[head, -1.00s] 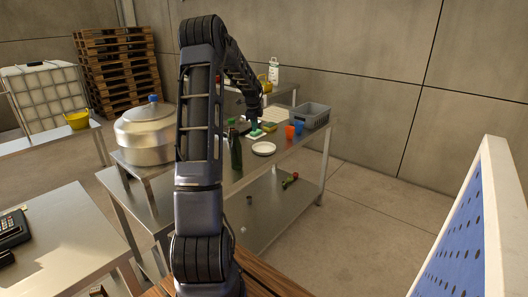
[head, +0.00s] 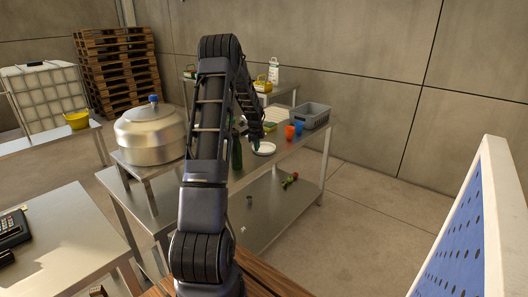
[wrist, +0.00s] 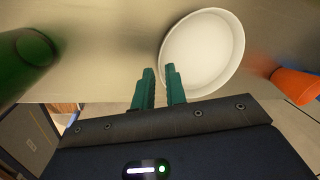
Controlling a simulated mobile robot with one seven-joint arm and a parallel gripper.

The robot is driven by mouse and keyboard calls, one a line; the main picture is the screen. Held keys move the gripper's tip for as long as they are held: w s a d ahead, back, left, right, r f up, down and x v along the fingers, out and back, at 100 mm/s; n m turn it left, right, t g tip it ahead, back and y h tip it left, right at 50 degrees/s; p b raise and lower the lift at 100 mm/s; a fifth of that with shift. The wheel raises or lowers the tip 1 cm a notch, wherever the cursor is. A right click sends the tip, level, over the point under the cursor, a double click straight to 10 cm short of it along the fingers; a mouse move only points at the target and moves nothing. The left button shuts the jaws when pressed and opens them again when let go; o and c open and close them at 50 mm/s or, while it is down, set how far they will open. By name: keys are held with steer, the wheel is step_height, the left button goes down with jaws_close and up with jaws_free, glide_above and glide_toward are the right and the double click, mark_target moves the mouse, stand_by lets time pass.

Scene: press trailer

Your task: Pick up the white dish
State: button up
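The white dish (head: 264,152) lies on the steel table, near its front edge, in the head view. In the wrist view the dish (wrist: 205,50) is a round white shape with a raised rim, just beyond and right of my fingertips. My gripper (wrist: 159,71) is open, with a gap between its two green fingers and nothing held. The right fingertip overlaps the dish's near-left rim in the picture; I cannot tell whether they touch. In the head view my gripper (head: 256,143) is small, right at the dish.
A green bottle (head: 237,154) stands left of the dish; it also shows in the wrist view (wrist: 28,48). An orange cup (head: 289,132), a blue cup (head: 299,128) and a grey crate (head: 314,114) stand to the right. A large metal pot (head: 150,133) is at left.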

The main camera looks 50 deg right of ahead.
mark_target(258, 156)
steer(key=x, duration=0.3)
steer(key=shift+s+d+f, duration=0.15)
steer(key=shift+d+f, duration=0.05)
steer(key=shift+f, duration=0.15)
jaws_close()
